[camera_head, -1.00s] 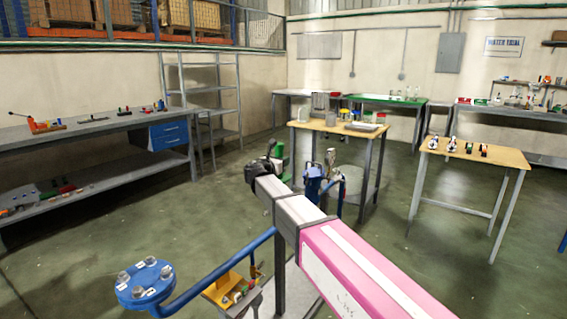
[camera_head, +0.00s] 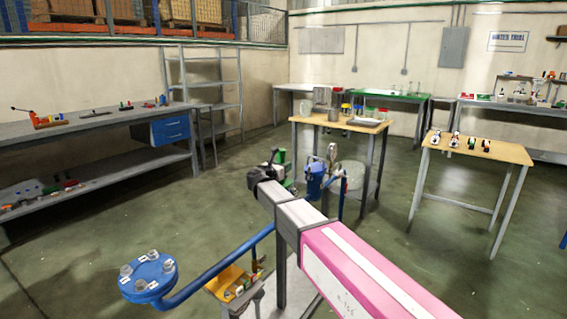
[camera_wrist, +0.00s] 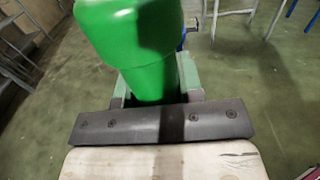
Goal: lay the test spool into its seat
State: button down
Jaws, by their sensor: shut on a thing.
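A thick, smooth green part (camera_wrist: 128,35), which I take to be the test spool, fills the top middle of the wrist view. It narrows below a wide upper section. My gripper (camera_wrist: 158,90) is shut on it, with a finger on each side of the narrower section. In the head view my gripper (camera_head: 276,166) is at the far end of my arm, and the green part (camera_head: 282,157) shows just beyond it, small and partly hidden. It is held up off the floor. I cannot make out the seat for certain in either view.
A blue vessel (camera_head: 316,182) stands just right of my gripper. A blue bolted flange (camera_head: 148,276) on a pipe and a yellow stand (camera_head: 225,281) are at the front left. Wooden-topped tables (camera_head: 478,151) stand at the right; open floor (camera_head: 130,215) lies left.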

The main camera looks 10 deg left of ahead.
jog(key=shift+f, duration=0.5)
jog(key=shift+f, duration=0.8)
dwell(1.4)
jog(key=c, duration=0.7)
grip_release()
jog(key=shift+f, duration=0.1)
jog(key=shift+s, duration=0.15)
jog(key=v, duration=1)
jog(key=shift+s+a, duration=0.15)
jog(key=shift+s, duration=0.1)
jog(key=shift+s, duration=0.1)
